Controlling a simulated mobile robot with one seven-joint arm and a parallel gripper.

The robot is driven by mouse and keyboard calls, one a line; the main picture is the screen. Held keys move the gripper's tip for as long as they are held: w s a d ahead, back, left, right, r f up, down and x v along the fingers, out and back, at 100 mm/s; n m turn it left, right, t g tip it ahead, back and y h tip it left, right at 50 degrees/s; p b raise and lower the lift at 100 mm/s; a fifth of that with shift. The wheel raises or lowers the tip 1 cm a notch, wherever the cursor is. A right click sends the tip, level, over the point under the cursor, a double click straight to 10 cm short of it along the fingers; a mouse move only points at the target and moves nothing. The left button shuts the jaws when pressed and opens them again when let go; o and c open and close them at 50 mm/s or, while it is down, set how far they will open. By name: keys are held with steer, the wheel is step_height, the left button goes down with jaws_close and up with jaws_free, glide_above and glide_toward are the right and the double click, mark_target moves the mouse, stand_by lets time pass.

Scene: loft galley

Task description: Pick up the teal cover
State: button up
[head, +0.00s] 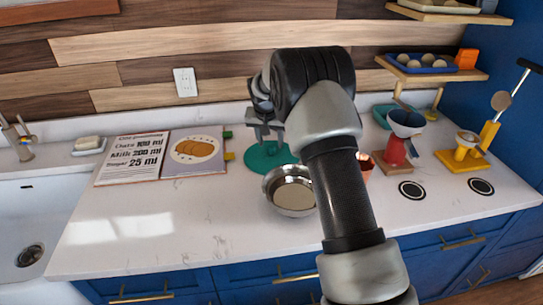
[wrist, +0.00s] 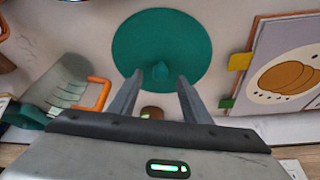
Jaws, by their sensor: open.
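The teal cover (head: 262,160) is a round disc lying on the white counter, partly hidden behind my gripper in the head view. In the head view my gripper (head: 264,134) is over the cover. I cannot tell exactly how far above the knob the fingertips are.
A metal bowl (head: 290,192) stands close in front of the cover. An open recipe book (head: 195,152) leans to the left. A grater with an orange handle (wrist: 98,95) is beside the cover. A red stand (head: 394,154) is at right. The front left counter is clear.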

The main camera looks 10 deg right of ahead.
mark_target(272, 146)
steer(key=shift+w+p+x, duration=0.15)
steer(key=shift+p+x, duration=0.05)
steer(key=shift+x, duration=1.15)
steer(key=shift+w+p+x, duration=0.15)
steer(key=shift+p+x, duration=0.05)
steer(key=shift+x, duration=1.1)
steer(key=shift+r, duration=0.1)
jaws_close()
steer(key=shift+r, duration=0.1)
step_height(272, 146, up, 18)
